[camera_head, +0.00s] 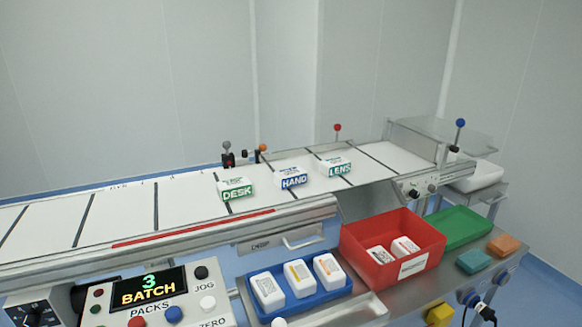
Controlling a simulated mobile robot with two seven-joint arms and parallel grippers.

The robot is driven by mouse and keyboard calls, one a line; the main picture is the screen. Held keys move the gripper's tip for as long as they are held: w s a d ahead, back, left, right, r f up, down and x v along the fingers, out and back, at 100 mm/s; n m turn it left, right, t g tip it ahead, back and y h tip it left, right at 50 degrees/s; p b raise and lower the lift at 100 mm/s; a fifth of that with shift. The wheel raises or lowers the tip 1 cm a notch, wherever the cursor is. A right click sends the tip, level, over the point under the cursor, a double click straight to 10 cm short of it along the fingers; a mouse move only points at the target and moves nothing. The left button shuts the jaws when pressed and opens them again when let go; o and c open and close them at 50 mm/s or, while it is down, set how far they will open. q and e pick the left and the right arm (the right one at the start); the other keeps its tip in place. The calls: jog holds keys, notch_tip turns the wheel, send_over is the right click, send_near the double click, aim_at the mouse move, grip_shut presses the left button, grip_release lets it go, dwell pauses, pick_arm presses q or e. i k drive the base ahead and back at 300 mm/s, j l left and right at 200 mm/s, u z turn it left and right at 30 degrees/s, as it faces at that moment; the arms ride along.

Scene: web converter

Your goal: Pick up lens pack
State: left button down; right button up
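The lens pack (337,168) is a small white pack with a green label reading LENS. It stands on the white conveyor web, rightmost of three labelled packs. The HAND pack (292,179), with a blue label, stands to its left. The DESK pack (236,189), with a green label, stands further left. Neither of my grippers shows in the head view.
A red bin (352,246) holding white packs stands in front of the conveyor. A blue tray (338,293) with three white packs is left of it, a green tray (462,226) right. The control panel (205,300) is at lower left. Knobbed levers (338,129) rise behind the conveyor.

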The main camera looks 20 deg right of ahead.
aim_at(340, 166)
jog(key=l+u, duration=0.2)
jog(key=u, duration=0.2)
jog(key=l+u, duration=0.15)
jog(key=u, duration=0.2)
jog(key=k+l+u, duration=0.1)
jog(key=u, duration=0.3)
jog(key=k+l+u, duration=0.5)
jog(key=l+u, duration=0.15)
jog(key=l, duration=0.15)
jog(key=k+l+u, duration=0.25)
jog(key=k+l, duration=0.95)
jog(key=k, duration=0.2)
